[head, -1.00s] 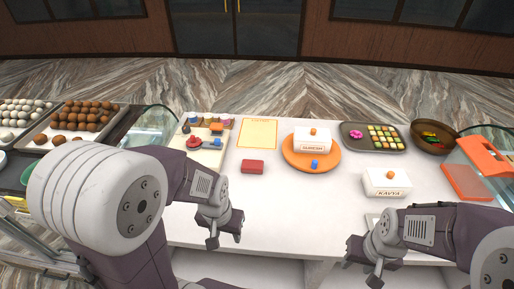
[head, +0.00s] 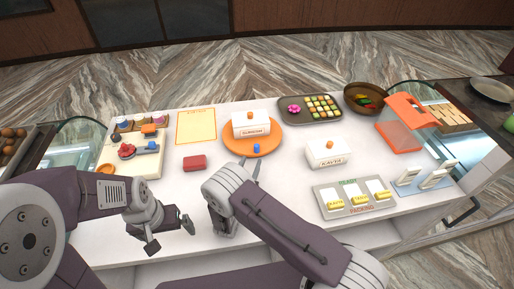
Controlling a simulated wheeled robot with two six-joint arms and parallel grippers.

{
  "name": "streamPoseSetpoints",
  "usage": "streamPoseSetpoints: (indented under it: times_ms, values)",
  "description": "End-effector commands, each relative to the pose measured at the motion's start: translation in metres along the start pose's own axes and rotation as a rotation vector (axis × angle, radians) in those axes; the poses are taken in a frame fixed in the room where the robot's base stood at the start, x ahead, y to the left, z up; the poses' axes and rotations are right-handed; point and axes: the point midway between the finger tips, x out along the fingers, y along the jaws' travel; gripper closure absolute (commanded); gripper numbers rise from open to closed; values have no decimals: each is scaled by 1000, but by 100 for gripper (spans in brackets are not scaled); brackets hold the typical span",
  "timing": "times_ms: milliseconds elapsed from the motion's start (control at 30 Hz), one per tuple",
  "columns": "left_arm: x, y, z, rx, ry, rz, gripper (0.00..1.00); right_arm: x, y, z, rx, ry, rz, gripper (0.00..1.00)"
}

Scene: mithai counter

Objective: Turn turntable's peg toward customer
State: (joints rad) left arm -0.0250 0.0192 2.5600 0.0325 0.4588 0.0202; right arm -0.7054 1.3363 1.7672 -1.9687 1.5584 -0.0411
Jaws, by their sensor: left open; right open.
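The turntable is an orange disc (head: 229,142) on the white counter, carrying a white labelled box (head: 250,125) with an orange knob on top. Its blue peg (head: 256,148) stands on the disc's near side, facing me. My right gripper (head: 249,166) is open, just on the near side of the peg, its fingertips close to the disc's near edge. I cannot tell whether it touches the peg. My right wrist hides part of the gripper. My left gripper (head: 172,236) is open and empty over the counter's front left, well away from the turntable.
A red box (head: 194,163) lies left of the turntable. A second white box (head: 327,152) stands to its right, with a sweets tray (head: 282,116) behind. A grey packing tray (head: 323,205) sits at the front right. The counter between red box and front edge is mostly clear.

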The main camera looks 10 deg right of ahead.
Motion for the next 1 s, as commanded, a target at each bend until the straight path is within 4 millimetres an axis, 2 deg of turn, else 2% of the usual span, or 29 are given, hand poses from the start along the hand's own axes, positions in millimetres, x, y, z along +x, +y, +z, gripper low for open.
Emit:
streamPoseSetpoints:
  times_ms: [200, 400, 500, 733, 767, 900, 1000]
  values:
    - [-16, 0, -2, 0, 0, 0, 0, 46, -3, 3, 2, 0, -7, 57]
    - [-22, 0, -2, 0, 0, 0, 0, 77, -2, 2, 2, 1, -6, 57]
    - [-22, 0, -2, 0, 0, 0, 0, 83, -2, 1, 0, 2, -4, 57]
    - [-22, 0, -2, 0, 0, 0, 0, 84, -2, 0, 0, 2, -4, 57]
    - [-22, 0, -2, 0, 0, 0, 0, 84, -2, 0, 0, 2, -4, 62]
    - [-22, 0, -2, 0, 0, 0, 0, 84, -2, 0, 0, 2, -4, 100]
    - [-22, 0, -2, 0, 0, 0, 0, 84, -2, 0, 0, 2, -4, 100]
